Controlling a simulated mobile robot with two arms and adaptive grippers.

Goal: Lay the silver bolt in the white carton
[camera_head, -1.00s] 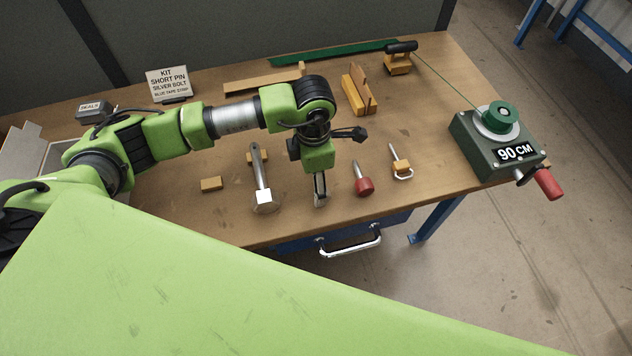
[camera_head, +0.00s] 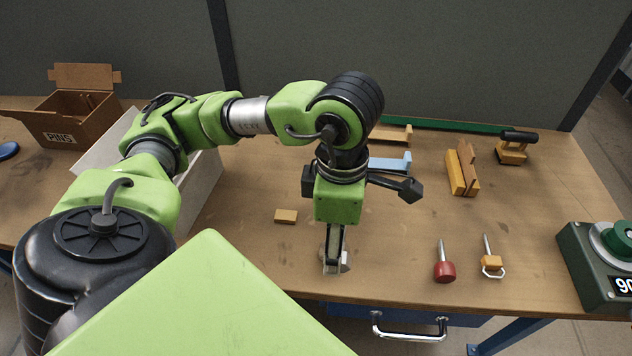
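The silver bolt (camera_head: 345,263) is near the table's front edge. Only its bright lower end shows around my fingertips; its shaft is hidden behind my gripper and wrist. My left gripper (camera_head: 335,262) points down at the bolt's end, and I cannot tell whether the fingers are closed on it. The pale open box, the white carton (camera_head: 203,190), stands at the left behind my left arm; the arm crosses it and hides much of it, including most of its inside. My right gripper is not in view.
A small wooden block (camera_head: 286,216) lies left of my gripper. A brown PINS box (camera_head: 75,115) is at far left. A blue piece (camera_head: 388,164) lies behind my wrist. A green winch (camera_head: 600,255) is at right.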

